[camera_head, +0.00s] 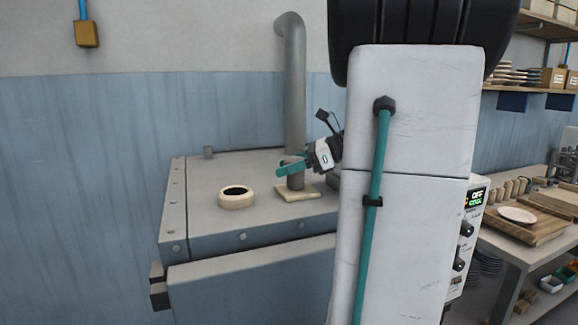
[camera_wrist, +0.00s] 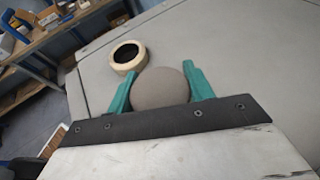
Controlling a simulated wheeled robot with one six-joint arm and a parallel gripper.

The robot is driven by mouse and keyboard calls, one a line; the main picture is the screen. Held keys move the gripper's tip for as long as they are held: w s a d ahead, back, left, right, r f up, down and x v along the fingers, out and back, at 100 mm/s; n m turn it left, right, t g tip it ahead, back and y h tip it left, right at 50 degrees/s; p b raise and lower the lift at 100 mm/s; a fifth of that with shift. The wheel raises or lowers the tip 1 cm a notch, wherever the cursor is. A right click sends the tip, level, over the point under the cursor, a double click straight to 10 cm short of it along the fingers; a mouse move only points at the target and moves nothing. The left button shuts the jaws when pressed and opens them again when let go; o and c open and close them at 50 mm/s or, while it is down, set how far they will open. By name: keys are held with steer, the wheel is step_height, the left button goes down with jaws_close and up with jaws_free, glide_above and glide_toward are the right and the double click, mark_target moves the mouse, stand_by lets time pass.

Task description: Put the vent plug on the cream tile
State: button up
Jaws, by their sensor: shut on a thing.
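The vent plug (camera_head: 296,182) is a grey, round-topped piece held upright between the teal fingers of my gripper (camera_head: 291,167). In the wrist view the plug's round top (camera_wrist: 160,87) fills the space between the fingers (camera_wrist: 160,90). The cream tile (camera_head: 285,196) lies flat on the dryer's grey top, directly below the plug. The plug's lower end is at the tile; I cannot tell whether it rests on it or hangs just above. The tile does not show in the wrist view.
A cream ring (camera_head: 237,201) with a dark hole sits on the dryer top (camera_head: 200,180), left of the tile. A grey pipe (camera_head: 294,90) rises behind the plug. My arm hides the dryer's right side. A bench (camera_head: 520,243) with plates stands at right.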

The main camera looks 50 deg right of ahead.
steer(key=shift+f, duration=0.15)
steer(key=o, duration=1)
steer(key=shift+o, duration=0.2)
steer(key=shift+r, duration=0.2)
steer(key=v, duration=1.2)
